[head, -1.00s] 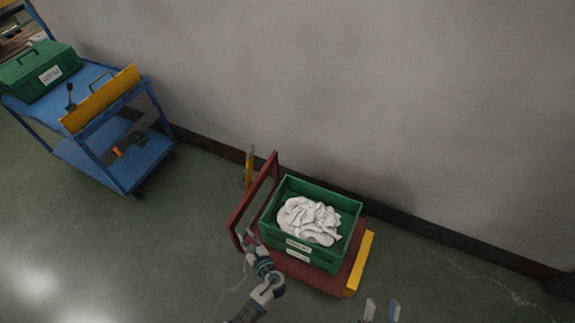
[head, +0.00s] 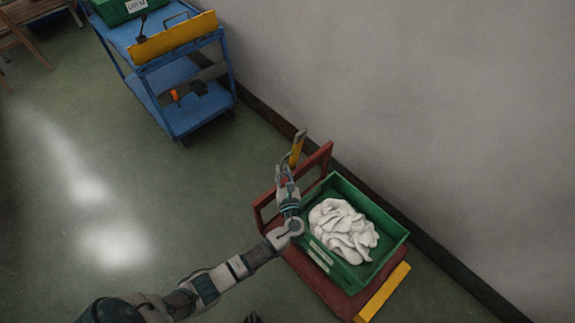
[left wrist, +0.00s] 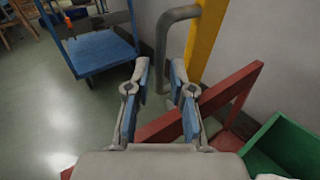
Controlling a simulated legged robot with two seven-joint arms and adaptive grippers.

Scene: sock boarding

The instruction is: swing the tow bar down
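The tow bar is yellow and stands upright at the red cart's end in the head view (head: 297,152). In the left wrist view the yellow bar (left wrist: 207,38) has a bent grey handle (left wrist: 163,42) at its left. My left gripper (head: 284,168) is beside the bar in the head view. In the left wrist view its two blue-padded fingers (left wrist: 160,72) are apart, and the handle's lower end shows ahead of the gap; I see no contact. The red cart (head: 322,288) carries a green crate (head: 385,255) of white socks (head: 343,232).
The cart's red frame (head: 321,160) rises right beside my left gripper. A wall (head: 420,110) runs behind the cart. A blue trolley (head: 190,110) with a yellow panel (head: 172,37) stands at upper left. Floor (head: 90,190) left of the cart is clear.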

